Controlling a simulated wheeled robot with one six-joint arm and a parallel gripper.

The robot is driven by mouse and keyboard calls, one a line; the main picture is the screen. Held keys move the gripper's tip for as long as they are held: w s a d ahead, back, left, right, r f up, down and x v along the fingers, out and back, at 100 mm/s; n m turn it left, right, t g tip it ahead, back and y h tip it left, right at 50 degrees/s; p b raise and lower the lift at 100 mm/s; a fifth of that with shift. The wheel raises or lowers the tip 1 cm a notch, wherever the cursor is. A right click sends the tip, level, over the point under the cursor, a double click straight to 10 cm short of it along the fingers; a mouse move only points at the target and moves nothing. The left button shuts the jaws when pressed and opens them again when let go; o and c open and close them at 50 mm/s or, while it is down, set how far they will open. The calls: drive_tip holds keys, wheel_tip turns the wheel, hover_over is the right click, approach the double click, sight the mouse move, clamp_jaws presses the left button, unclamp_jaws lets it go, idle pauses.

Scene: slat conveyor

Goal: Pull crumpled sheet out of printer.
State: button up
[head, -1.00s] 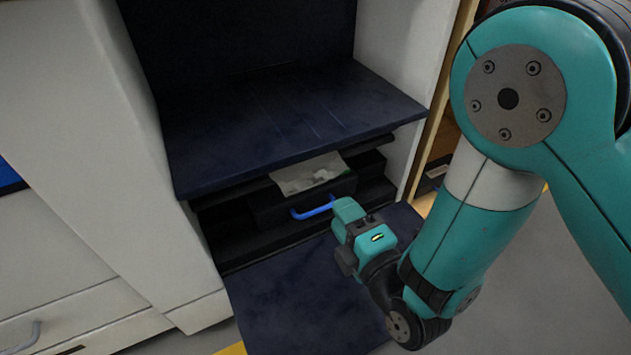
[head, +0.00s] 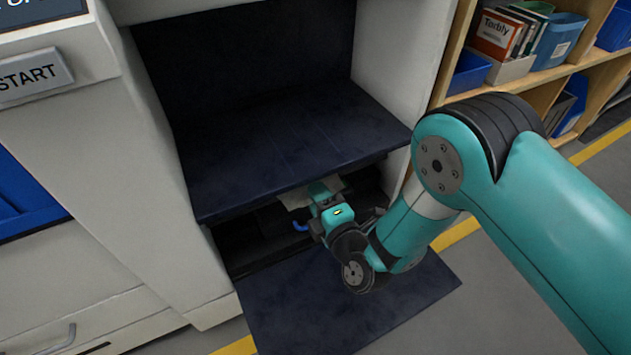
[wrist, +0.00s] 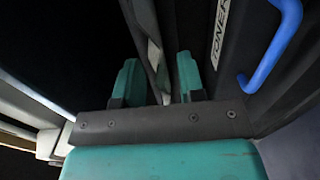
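The crumpled sheet (head: 293,197) is a pale, wrinkled piece in the low opening of the printer (head: 180,160), mostly hidden behind my gripper (head: 322,195) in the head view. My gripper reaches into that opening, under the dark shelf. In the wrist view the two teal fingers of my gripper (wrist: 157,80) stand apart. A thin grey-white edge of the sheet (wrist: 154,55) shows in the gap between them, with space on both sides. I cannot tell whether either finger touches it.
A blue handle (wrist: 277,50) on the black toner unit (wrist: 232,60) is close to the right of my fingers. The dark shelf (head: 290,130) lies just above. The lowered dark flap (head: 300,310) is below. A bookshelf (head: 560,75) stands to the right.

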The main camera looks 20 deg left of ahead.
drive_tip(key=shift+w+a, duration=0.1)
drive_tip(key=shift+a, duration=0.05)
drive_tip(key=shift+c, duration=0.4)
drive_tip(key=c, duration=0.5)
drive_tip(key=shift+c, duration=0.4)
drive_tip(key=shift+f, duration=0.1)
